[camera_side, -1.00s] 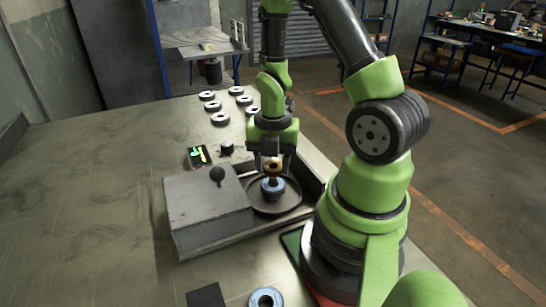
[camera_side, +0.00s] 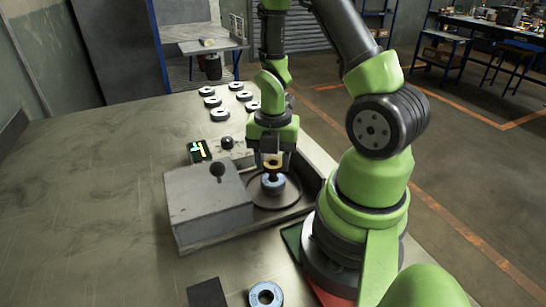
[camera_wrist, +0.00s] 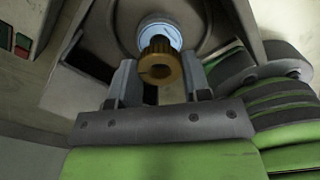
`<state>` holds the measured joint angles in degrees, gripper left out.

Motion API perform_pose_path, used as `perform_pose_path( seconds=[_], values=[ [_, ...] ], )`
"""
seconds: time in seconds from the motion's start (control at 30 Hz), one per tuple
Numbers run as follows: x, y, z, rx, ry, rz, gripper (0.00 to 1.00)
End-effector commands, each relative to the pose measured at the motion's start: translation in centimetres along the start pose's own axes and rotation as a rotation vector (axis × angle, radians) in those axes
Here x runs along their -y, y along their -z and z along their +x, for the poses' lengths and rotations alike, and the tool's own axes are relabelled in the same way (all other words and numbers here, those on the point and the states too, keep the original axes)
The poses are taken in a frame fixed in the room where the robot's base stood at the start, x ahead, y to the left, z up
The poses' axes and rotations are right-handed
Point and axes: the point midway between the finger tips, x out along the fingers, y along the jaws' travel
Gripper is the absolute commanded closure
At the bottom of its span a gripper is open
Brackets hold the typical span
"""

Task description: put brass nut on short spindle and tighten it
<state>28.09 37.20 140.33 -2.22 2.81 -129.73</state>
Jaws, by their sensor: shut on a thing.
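My gripper (camera_side: 273,163) points down over the round dish, its two fingers shut on the brass nut (camera_side: 272,161). In the wrist view the nut (camera_wrist: 160,62) is a ribbed brass ring with a hole, between the fingertips (camera_wrist: 160,82).
A grey box (camera_side: 205,207) with a black knob (camera_side: 217,170) stands left of the dish. Several pale discs (camera_side: 220,114) lie at the back. Another blue disc (camera_side: 266,294) and a dark pad (camera_side: 205,292) lie in front. The table's left is clear.

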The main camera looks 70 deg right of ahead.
Motion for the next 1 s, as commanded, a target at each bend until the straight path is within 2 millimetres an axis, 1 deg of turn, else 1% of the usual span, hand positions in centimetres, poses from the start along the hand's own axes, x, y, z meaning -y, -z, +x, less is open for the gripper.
perform_pose_path(
  seconds=[0.53,1.0],
  values=[
    [0.0,0.0,0.19,0.0,0.0,0.0,0.83],
    [-0.01,-0.01,1.07,-0.001,-0.001,-0.001,0.83]
  ],
)
